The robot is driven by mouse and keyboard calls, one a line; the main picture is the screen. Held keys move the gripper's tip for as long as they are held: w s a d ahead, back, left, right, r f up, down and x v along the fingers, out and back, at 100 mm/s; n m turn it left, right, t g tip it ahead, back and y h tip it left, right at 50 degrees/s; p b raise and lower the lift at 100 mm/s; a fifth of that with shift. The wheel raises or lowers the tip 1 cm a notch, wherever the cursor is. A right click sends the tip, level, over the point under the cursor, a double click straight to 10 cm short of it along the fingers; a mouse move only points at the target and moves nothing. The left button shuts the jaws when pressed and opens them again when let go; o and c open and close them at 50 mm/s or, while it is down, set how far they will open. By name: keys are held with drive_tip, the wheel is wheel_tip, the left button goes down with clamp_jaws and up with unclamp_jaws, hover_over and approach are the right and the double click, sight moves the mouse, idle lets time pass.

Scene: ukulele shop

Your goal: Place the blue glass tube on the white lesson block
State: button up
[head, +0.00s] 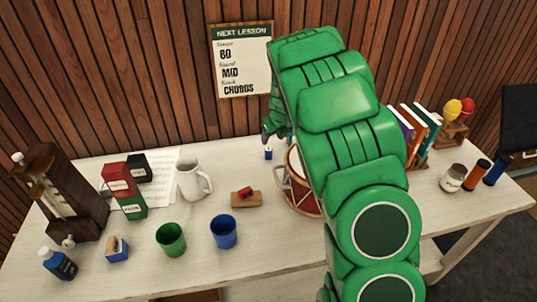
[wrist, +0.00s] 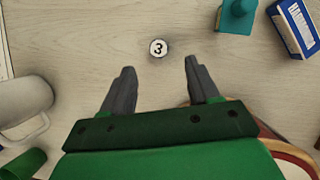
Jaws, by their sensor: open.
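My gripper (wrist: 160,85) is open and empty, above the back of the table, jaws on either side of a gap. In the wrist view, a small round white top marked "3" (wrist: 158,47) lies just beyond the fingertips, roughly centred between them. In the head view, a small blue piece with a white top (head: 268,153) stands at that spot. I cannot tell for certain whether it is the glass tube. A larger dark blue cylinder (head: 495,169) stands at the far right. I cannot identify a white lesson block. My arm covers the table's middle right in the head view.
A white mug (head: 191,180) is left of my gripper and a red drum (head: 302,187) is right. A teal object (wrist: 236,16) and a blue box (wrist: 295,28) lie at upper right in the wrist view. Green (head: 171,240) and blue (head: 223,232) cups stand in front.

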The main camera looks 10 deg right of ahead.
sight(269, 149)
drive_tip(key=shift+x, duration=4.9)
drive_tip(key=shift+s, duration=0.1)
clamp_jaws()
